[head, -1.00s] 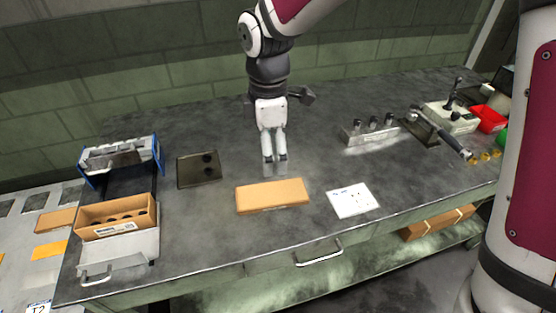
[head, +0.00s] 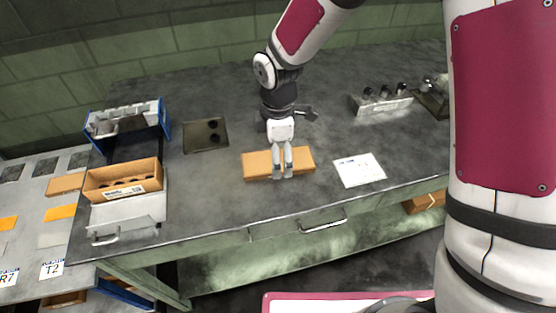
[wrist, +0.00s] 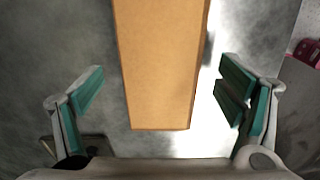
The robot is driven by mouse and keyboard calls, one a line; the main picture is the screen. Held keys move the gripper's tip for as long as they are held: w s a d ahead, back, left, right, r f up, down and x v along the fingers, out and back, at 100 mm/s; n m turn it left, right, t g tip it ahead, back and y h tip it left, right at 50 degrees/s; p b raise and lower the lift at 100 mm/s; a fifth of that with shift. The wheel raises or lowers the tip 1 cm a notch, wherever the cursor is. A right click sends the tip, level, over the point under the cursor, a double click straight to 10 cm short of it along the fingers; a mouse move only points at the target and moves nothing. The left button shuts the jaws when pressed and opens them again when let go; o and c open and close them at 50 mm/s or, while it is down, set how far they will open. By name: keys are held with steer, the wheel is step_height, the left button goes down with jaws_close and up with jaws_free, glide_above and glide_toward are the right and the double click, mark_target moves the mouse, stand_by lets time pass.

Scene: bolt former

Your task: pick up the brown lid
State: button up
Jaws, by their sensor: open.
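The brown lid (head: 257,163) is a flat, oblong cardboard piece lying on the dark grey workbench, near its front middle. My gripper (head: 283,175) is over the lid in the head view and covers part of its middle. In the wrist view the lid (wrist: 160,65) runs from the top edge down to between the two fingers. My gripper (wrist: 162,100) is open there, with green pads on either side of the lid and a gap on each side. I cannot tell the exact height of the fingertips above the bench.
A white paper sheet (head: 360,170) lies right of the lid. A dark plate (head: 205,135) lies to the left. An open brown box (head: 124,180) stands on a rack at the bench's left end. A metal block with several bolts (head: 383,102) stands at the back right.

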steer(key=shift+f, duration=0.7)
steer(key=c, duration=1)
steer(key=shift+o, duration=0.2)
steer(key=shift+r, duration=0.2)
